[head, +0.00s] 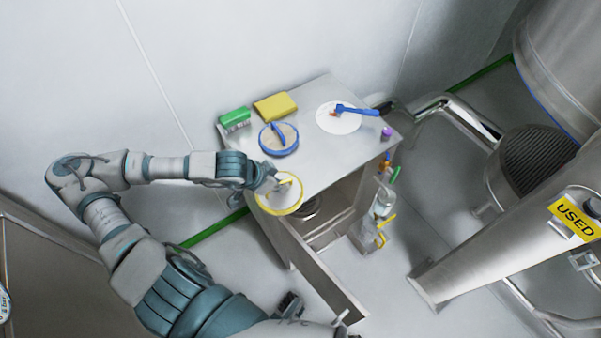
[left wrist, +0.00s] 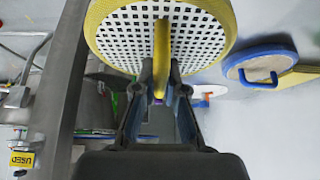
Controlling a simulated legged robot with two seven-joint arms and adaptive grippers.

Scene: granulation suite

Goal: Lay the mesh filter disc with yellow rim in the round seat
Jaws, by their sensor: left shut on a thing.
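The mesh filter disc with yellow rim (head: 291,205) is held out past the front left edge of the steel cabinet top. In the left wrist view the disc (left wrist: 125,28) shows its white perforated face and a yellow bar handle. My left gripper (head: 273,184) is shut on that handle; its fingers also show in the left wrist view (left wrist: 161,80). A dark round metal opening, possibly the round seat (head: 310,205), shows below and right of the disc, inside the open cabinet, partly hidden.
The cabinet top (head: 318,158) holds a blue-rimmed disc (head: 279,138), green box (head: 235,118), yellow block (head: 275,106), and white round sheet (head: 338,123) with blue brush (head: 358,111). Bottles (head: 384,200) hang at its right side. A large steel vessel (head: 505,230) stands right.

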